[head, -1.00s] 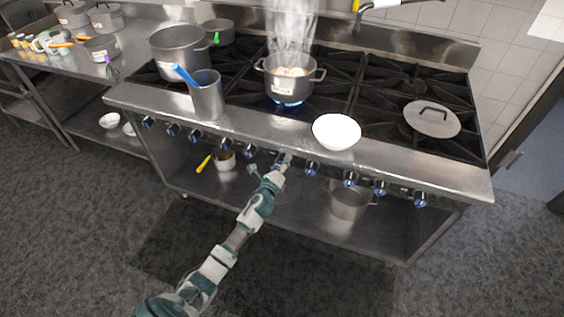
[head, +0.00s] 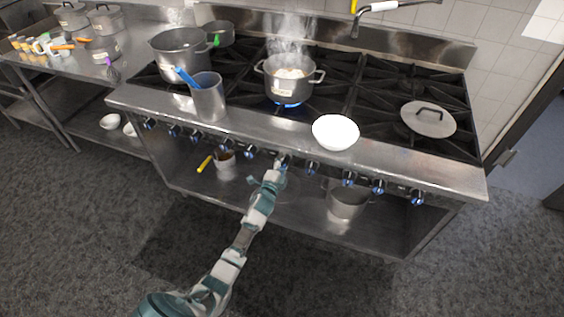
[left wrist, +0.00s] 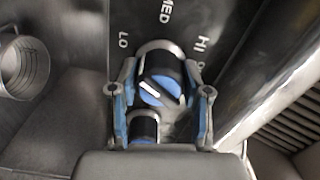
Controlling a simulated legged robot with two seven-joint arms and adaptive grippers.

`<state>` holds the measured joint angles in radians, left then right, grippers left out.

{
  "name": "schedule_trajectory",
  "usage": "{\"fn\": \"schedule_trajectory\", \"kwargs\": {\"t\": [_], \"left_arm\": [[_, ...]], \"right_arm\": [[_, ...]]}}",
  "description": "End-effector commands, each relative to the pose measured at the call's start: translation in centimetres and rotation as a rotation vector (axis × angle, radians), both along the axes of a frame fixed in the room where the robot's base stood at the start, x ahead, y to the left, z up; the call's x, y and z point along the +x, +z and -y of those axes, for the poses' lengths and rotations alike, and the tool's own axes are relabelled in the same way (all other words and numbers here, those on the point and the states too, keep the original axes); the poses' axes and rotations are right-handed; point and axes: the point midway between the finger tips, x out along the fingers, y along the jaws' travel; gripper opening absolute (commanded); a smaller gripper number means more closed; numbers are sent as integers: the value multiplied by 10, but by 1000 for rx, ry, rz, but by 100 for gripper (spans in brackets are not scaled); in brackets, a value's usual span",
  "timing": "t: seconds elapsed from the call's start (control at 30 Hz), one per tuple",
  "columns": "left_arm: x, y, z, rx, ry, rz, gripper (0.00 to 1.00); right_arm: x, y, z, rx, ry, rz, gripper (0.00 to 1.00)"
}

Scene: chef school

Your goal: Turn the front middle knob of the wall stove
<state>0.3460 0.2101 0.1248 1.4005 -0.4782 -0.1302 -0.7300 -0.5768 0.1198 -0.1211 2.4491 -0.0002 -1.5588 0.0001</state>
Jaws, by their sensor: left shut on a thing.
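The stove (head: 400,165) has a row of dark knobs with blue marks along its front edge. My left gripper (head: 279,164) is at a knob near the middle of the row, and mostly covers it in the head view. In the left wrist view that knob (left wrist: 162,84) has a blue face with a slanted white pointer line, with LO, MED and HI printed around it. The fingers of my left gripper (left wrist: 163,100) are shut on it from both sides. A smaller dark-and-blue round part (left wrist: 143,127) shows just below it. My right gripper is not in view.
A steaming pot (head: 289,78) stands over a lit blue flame. A white bowl (head: 335,132) and a metal container (head: 208,98) with a blue handle stand on the front ledge. Neighbouring knobs (head: 313,168) are close by. A pot (head: 346,201) sits on the lower shelf.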

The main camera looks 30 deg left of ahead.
Motion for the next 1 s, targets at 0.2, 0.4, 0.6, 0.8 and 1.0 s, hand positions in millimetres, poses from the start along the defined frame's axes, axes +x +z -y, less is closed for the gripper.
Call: {"fn": "schedule_trajectory", "kwargs": {"t": [0.2,0.4,0.6,0.8,1.0], "left_arm": [[-1,-6,1,-133,2,20,13],[-1,-6,1,-205,2,36,13],[-1,-7,1,-235,3,42,13],[-1,-8,1,-240,3,43,13],[-1,-8,1,-239,3,42,13]], "right_arm": [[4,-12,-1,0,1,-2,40],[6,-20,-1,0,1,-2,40],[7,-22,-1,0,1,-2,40],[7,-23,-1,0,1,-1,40],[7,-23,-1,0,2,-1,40]]}}
